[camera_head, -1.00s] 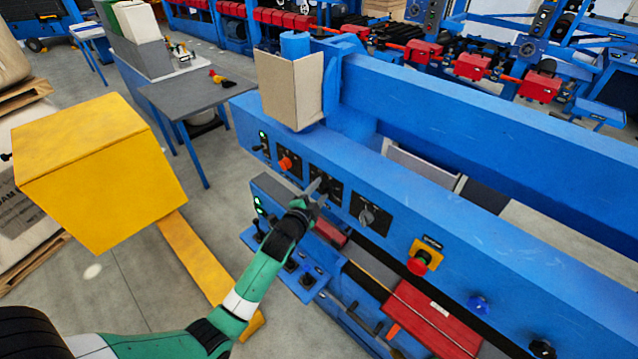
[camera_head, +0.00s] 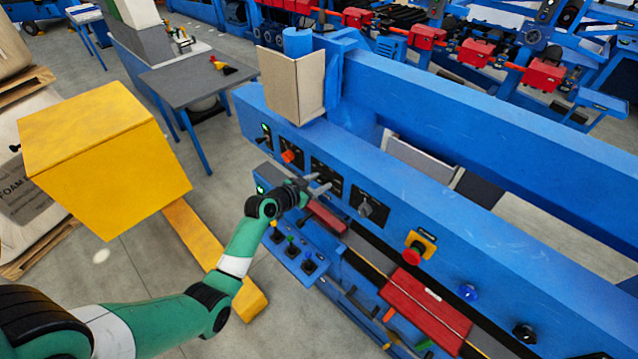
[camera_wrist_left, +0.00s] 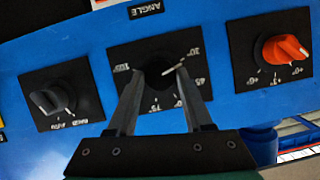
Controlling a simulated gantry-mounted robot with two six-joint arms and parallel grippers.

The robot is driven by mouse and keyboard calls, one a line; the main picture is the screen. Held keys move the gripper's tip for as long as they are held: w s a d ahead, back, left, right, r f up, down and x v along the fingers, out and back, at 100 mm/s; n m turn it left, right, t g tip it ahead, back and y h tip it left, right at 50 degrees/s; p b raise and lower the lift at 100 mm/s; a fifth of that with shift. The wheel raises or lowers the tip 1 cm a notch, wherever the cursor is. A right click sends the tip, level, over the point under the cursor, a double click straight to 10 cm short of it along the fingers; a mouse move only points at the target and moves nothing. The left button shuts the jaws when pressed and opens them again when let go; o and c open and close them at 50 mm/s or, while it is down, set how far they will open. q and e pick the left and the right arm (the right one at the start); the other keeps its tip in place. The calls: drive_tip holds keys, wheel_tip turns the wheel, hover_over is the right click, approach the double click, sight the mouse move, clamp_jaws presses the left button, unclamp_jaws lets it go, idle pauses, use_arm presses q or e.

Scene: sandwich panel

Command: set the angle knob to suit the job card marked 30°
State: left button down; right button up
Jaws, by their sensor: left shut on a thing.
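The angle knob (camera_wrist_left: 160,86) is the dark middle knob in the left wrist view, which shows the panel upside down. Its black plate (camera_head: 321,170) shows in the head view on the front of the blue machine. My left gripper (camera_head: 322,187) is at this plate. In the left wrist view its fingers (camera_wrist_left: 162,80) are shut on the knob, one on each side, and partly hide it. A white line at the knob points toward the 30° label. No card marked 30° can be read. My right gripper is not in view.
An orange-red knob (camera_wrist_left: 285,49) and a grey knob (camera_wrist_left: 52,99) flank the angle knob. A red stop button (camera_head: 412,255) sits farther right. A lower blue control box (camera_head: 302,262) is beneath the arm. A yellow box (camera_head: 105,160) stands left.

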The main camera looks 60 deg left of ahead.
use_arm(q)
drive_tip(key=shift+a+n+h, duration=0.1)
drive_tip(key=shift+n+h, duration=0.3)
drive_tip(key=shift+n, duration=0.1)
idle(0.3)
drive_tip(key=shift+c, duration=1.6)
unclamp_jaws()
drive_tip(key=shift+s, duration=0.1)
drive_tip(key=p+v, duration=0.4)
drive_tip(key=v, duration=0.7)
drive_tip(key=shift+s, duration=0.25)
